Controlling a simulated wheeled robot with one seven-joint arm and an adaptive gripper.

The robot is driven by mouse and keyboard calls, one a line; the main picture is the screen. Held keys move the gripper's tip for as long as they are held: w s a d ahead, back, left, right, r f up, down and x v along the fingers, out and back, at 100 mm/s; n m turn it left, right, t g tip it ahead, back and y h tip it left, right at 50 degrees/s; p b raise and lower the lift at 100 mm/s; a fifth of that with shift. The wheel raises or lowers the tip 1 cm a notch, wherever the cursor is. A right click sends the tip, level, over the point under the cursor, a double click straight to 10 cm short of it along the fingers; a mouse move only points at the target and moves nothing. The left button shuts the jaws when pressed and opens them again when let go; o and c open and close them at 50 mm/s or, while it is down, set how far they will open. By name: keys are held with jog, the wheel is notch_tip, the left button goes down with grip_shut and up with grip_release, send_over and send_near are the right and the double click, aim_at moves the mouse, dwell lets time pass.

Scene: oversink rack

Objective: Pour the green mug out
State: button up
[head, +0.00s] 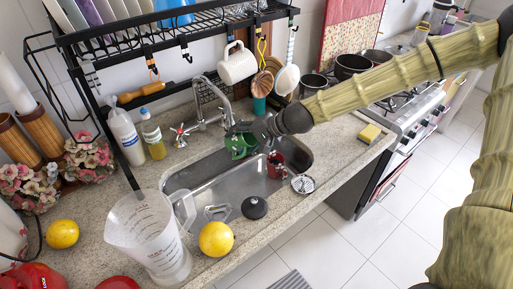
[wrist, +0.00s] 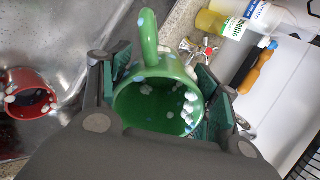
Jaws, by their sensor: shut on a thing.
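The green mug (head: 240,146) is in my gripper (head: 243,138), over the far side of the sink (head: 205,178) near the tap. In the wrist view the mug (wrist: 150,98) sits between the two fingers of my gripper (wrist: 158,85), which are shut on its sides. Its open mouth faces the wrist camera and its handle points to the top of the picture. White and blue spots or small bits show on its wall and rim; I cannot tell which. Inside it is dark green. I cannot tell its exact tilt.
A red mug (head: 275,164) with white spots is in the sink's right part. The tap (head: 213,95) rises just left of my gripper. A white mug (head: 236,64) hangs from the rack (head: 170,38) above.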

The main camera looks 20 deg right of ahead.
jog(key=shift+s+d+f+n+g+y, duration=0.2)
jog(key=shift+n+g+y, duration=0.1)
jog(key=shift+n+g, duration=0.15)
jog(key=shift+s+d+f+n+g+y, duration=0.1)
jog(key=shift+d+f+n+g+y, duration=0.1)
jog(key=shift+n+g+y, duration=0.25)
jog(key=s+d+n+g, duration=0.1)
jog(key=n, duration=0.1)
jog(key=s+d+f+n+g, duration=0.1)
jog(key=n+g, duration=0.1)
jog(key=shift+d+y+p, duration=0.15)
jog(key=shift+y+p, duration=0.15)
jog(key=shift+y, duration=0.05)
jog(key=h+p, duration=0.1)
jog(key=p, duration=0.1)
jog(key=s+n+g+h+p, duration=0.1)
jog(key=h+p, duration=0.1)
jog(key=p, duration=0.1)
jog(key=shift+s+a+r+h, duration=0.1)
jog(key=shift+a+h, duration=0.2)
jog(key=shift+a, duration=0.05)
jog(key=shift+d+f+h+p, duration=0.1)
jog(key=shift+f+h+p, duration=0.1)
jog(key=shift+h+p, duration=0.35)
jog(key=shift+f+g+h+p, duration=0.15)
jog(key=shift+g+h+p, duration=0.2)
jog(key=shift+h, duration=0.4)
jog(key=shift+a+h+p, duration=1.8)
jog(key=shift+a+p, duration=0.05)
jog(key=shift+p, duration=0.1)
